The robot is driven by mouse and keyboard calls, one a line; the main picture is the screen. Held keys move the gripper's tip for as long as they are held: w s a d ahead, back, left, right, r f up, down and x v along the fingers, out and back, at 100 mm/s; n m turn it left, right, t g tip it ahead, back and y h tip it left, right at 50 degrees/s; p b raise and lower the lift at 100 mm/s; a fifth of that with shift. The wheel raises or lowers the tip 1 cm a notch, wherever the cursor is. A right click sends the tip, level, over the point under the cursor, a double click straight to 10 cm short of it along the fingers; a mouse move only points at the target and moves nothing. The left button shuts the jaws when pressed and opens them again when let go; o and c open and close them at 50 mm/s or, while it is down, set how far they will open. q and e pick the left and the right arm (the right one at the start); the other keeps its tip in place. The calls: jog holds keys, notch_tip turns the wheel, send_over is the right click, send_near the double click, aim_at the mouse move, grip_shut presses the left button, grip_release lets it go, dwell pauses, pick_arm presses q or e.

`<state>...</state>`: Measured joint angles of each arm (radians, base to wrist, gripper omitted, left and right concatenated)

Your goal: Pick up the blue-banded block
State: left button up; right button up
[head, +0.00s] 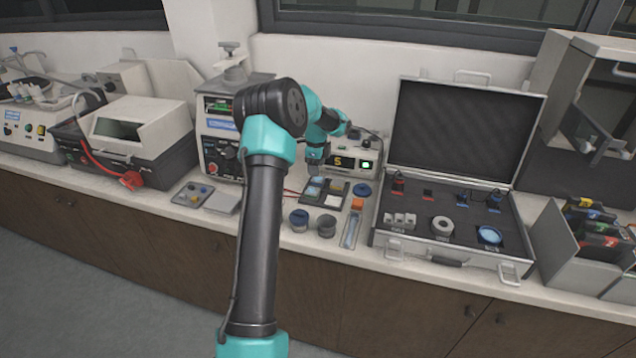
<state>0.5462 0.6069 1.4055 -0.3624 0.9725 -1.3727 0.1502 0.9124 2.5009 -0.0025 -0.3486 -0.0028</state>
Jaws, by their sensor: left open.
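My left arm reaches up across the middle of the head view, and its gripper (314,172) points down over the back left of a small dark tray (322,205). The jaws are open, but they are small and partly hidden by the wrist. The tray has pale blue pieces (314,187) at its left, just below the gripper. I cannot tell which piece is the blue-banded block, or whether the gripper touches anything. My right gripper is not in view.
An open case (463,252) with several parts stands right of the tray. Two round pots (326,226) and a clear blue strip (351,230) lie in front. A press unit (220,150) stands to the left, and a display box (367,150) stands behind.

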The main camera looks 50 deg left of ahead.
pick_arm(q)
jog(key=shift+w+d+f, duration=0.1)
jog(key=shift+d+f, duration=0.05)
jog(key=shift+f, duration=1.15)
jog(key=shift+d+f, duration=0.15)
jog(key=shift+f, duration=1.1)
jog(key=shift+c, duration=0.4)
jog(key=shift+r, duration=0.1)
jog(key=c, duration=0.9)
notch_tip(320, 180, up, 10)
